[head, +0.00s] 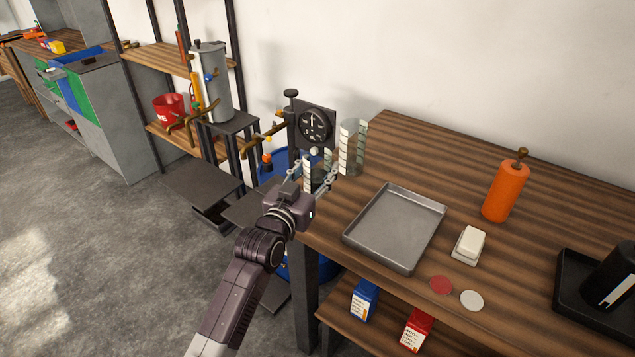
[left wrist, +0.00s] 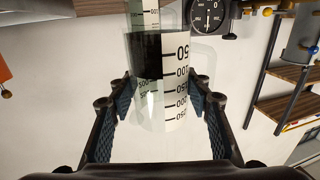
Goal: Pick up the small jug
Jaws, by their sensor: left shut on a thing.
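The small jug (head: 313,177) is clear with white graduation bands, at the left edge of the wooden table in the head view. My left gripper (head: 314,184) is shut on it, with one finger on each side. In the left wrist view the small jug (left wrist: 162,85) stands between the two blue-padded fingers (left wrist: 164,105), and its numbers appear upside down. I cannot tell whether its base touches the table. A larger clear jug (head: 352,146) stands just behind to the right. My right gripper is not in view.
The table (head: 400,135) holds a grey metal tray (head: 395,228), an orange cylinder (head: 504,192), a white block on a dish (head: 470,245), two discs and a black tray (head: 575,300). A round dial (head: 315,126) stands behind the jugs. Shelves (head: 160,58) are at left.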

